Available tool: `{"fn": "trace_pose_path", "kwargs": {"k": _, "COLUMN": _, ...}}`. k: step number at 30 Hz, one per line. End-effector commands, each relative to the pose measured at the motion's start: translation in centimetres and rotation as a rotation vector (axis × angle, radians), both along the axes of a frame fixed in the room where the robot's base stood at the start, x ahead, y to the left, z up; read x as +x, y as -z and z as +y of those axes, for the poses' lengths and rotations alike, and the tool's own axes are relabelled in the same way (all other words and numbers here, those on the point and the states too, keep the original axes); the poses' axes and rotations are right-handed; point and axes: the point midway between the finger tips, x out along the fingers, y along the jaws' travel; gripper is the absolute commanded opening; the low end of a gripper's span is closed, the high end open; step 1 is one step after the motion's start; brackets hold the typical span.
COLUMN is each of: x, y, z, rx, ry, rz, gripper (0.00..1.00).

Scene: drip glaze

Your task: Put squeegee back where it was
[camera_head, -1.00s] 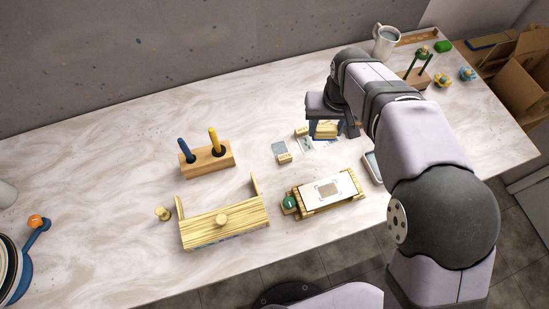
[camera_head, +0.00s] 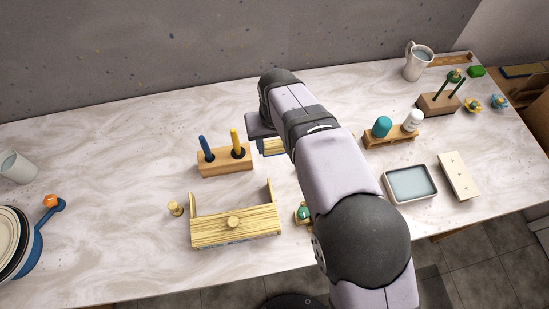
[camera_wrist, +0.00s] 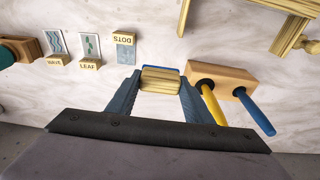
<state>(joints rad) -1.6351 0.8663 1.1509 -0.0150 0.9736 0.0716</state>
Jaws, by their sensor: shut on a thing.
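The squeegee (camera_wrist: 161,79), a pale wooden block with a thin blue edge, is held between the two fingers of my gripper (camera_wrist: 160,84) in the wrist view. In the head view part of the squeegee (camera_head: 273,147) shows beside my arm, just right of the wooden holder (camera_head: 225,161). My gripper is shut on it, above the table; the exact height is unclear. The holder carries a blue-handled tool (camera_head: 206,149) and a yellow-handled tool (camera_head: 236,142). In the wrist view the holder (camera_wrist: 222,73) is right of the squeegee.
A wooden frame with a knob (camera_head: 235,228) stands in front of the holder. Wave, leaf and dots cards with labelled blocks (camera_wrist: 124,47) lie left of the squeegee in the wrist view. A tray (camera_head: 410,184) is at the right. The table left of the holder is clear.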

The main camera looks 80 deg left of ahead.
Motion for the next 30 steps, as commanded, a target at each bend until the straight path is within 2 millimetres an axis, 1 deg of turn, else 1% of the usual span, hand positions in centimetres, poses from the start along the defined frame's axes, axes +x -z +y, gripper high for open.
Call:
{"fn": "trace_pose_path", "kwargs": {"k": 3, "x": 0.0, "y": 1.8, "z": -0.1, "rx": -0.003, "ry": 0.001, "rz": -0.001, "gripper": 0.28}}
{"fn": "trace_pose_path", "kwargs": {"k": 7, "x": 0.1, "y": 3.3, "z": 0.0, "rx": -0.002, "ry": 0.001, "rz": 0.000, "gripper": 0.28}}
{"fn": "trace_pose_path", "kwargs": {"k": 9, "x": 0.1, "y": 3.7, "z": 0.0, "rx": -0.001, "ry": 0.001, "rz": 0.000, "gripper": 0.28}}
{"fn": "trace_pose_path", "kwargs": {"k": 17, "x": 0.1, "y": 4.4, "z": 0.0, "rx": -0.001, "ry": 0.001, "rz": 0.000, "gripper": 0.28}}
{"fn": "trace_pose_path", "kwargs": {"k": 25, "x": 0.1, "y": 7.2, "z": 0.0, "rx": -0.001, "ry": 0.001, "rz": 0.000, "gripper": 0.28}}
{"fn": "trace_pose_path", "kwargs": {"k": 30, "x": 0.1, "y": 7.6, "z": 0.0, "rx": 0.002, "ry": 0.001, "rz": 0.000, "gripper": 0.28}}
